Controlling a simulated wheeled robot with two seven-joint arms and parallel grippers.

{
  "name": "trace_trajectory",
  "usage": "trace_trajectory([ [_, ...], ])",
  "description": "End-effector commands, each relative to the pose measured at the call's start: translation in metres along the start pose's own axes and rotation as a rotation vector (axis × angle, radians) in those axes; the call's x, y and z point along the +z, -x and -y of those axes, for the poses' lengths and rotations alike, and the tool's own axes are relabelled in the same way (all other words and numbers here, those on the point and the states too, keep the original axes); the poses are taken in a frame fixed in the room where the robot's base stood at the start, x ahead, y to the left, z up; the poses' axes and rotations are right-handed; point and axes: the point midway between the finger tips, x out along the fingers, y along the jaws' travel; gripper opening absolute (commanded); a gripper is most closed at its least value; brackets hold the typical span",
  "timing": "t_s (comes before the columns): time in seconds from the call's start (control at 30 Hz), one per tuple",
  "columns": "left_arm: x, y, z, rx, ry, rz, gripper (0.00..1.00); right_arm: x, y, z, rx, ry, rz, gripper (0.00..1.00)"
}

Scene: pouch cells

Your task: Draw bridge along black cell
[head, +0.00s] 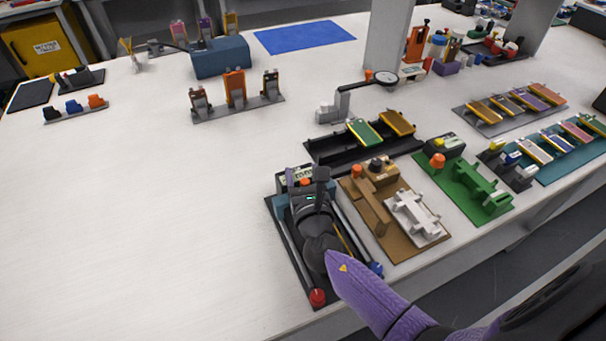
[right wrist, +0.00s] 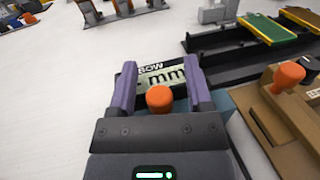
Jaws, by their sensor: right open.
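A black station (head: 284,238) stands at the near table edge, with a bridge-like head carrying a display marked "mm" (right wrist: 174,76) at its far end. An orange knob (right wrist: 159,98) sits on this head. My right gripper (head: 305,178) reaches over the station from the front. In the right wrist view its open jaws (right wrist: 160,78) stand on either side of the orange knob; whether they touch it I cannot tell. My gripper and arm hide most of the station's middle, and I cannot make out a black cell there. My left gripper is not in view.
A brown station (head: 362,208) with a white fixture (head: 415,215) stands close on the right, then a green station (head: 470,185). A black tray (head: 326,149) with green and orange cells lies behind. A red knob (head: 317,297) marks the station's near end.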

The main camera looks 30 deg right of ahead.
Motion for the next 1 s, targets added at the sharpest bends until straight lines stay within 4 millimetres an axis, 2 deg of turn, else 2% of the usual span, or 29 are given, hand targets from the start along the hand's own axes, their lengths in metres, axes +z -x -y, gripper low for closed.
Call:
trace_trajectory([
  [0.03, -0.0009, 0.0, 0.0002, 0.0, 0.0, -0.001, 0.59, 0.0, 0.0001, 0.0, 0.0, 0.0, 0.0, 0.6],
  [0.3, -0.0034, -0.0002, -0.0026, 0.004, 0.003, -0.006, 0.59, -0.0001, 0.0004, 0.0, 0.0, 0.0, 0.0, 0.02],
  [0.33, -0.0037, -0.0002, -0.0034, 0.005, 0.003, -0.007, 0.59, -0.0001, 0.0004, 0.0, 0.0, 0.0, 0.0, 0.0],
  [0.53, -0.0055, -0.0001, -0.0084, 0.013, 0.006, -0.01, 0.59, -0.0002, 0.0004, 0.0, 0.0, 0.0, 0.0, 0.0],
  [1.0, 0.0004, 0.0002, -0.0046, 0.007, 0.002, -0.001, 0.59, -0.0004, 0.0005, 0.0, 0.0, 0.0, -0.001, 0.0],
])
